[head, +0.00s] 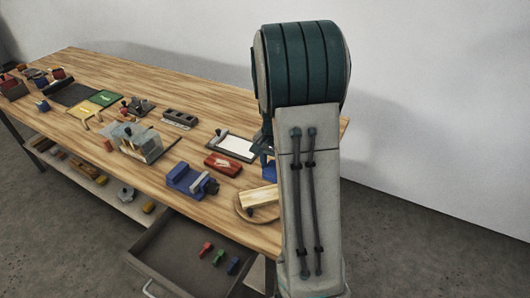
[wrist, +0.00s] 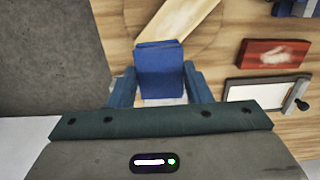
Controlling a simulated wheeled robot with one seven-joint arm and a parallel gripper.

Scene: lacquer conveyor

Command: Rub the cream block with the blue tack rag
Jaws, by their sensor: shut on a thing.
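The blue tack rag (wrist: 160,62) is a blue block-like pad in the wrist view. My gripper (wrist: 158,78) has its two blue fingers on either side of the rag and is shut on it. The cream block (wrist: 182,22) lies just beyond the rag, on a round wooden disc; the rag overlaps its near end in the picture. I cannot tell whether they touch. In the head view the cream block (head: 260,196) lies on the disc (head: 243,212) near the bench's right end. My arm hides most of the gripper there; a bit of blue shows beside it.
A red block (head: 223,164) with a pale patch and a grey-framed white panel (head: 232,146) lie behind the disc. A blue vise (head: 190,181) stands to its left. An open drawer (head: 180,262) with small coloured pieces sticks out below. The bench further left is cluttered.

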